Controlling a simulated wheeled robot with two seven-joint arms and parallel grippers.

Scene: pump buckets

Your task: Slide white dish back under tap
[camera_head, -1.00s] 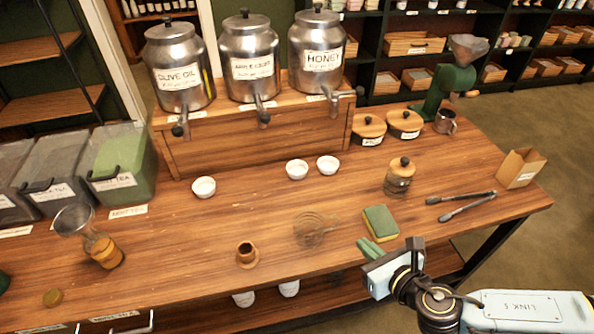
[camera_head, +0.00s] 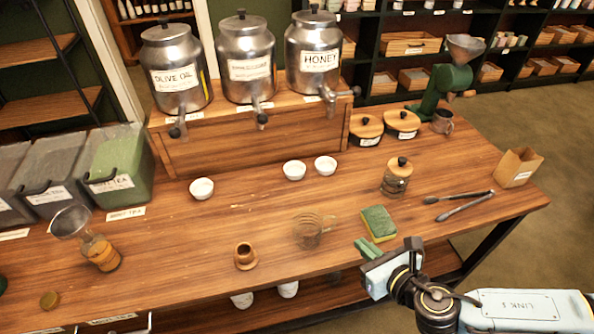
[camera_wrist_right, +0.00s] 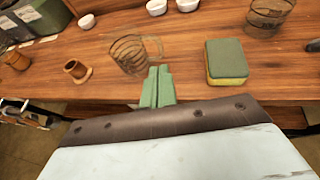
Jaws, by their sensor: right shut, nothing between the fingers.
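Three small white dishes stand on the table in front of the wooden dispenser stand: a left one (camera_head: 202,189), a middle one (camera_head: 294,171) and a right one (camera_head: 325,166). Above are the olive oil tap (camera_head: 178,130), the middle drum's tap (camera_head: 261,118) and the honey tap (camera_head: 330,96). All three dishes sit forward of the stand. My right gripper (camera_head: 368,249) is shut and empty at the table's front edge, well short of the dishes. Its green fingers (camera_wrist_right: 157,86) also show in the right wrist view. My left gripper is not seen.
A glass mug (camera_head: 309,231) and a green-yellow sponge (camera_head: 379,223) lie just beyond my right gripper. A lidded jar (camera_head: 396,177) and tongs (camera_head: 462,204) are to the right. A small wooden cup (camera_head: 245,257) stands left. The table between mug and dishes is clear.

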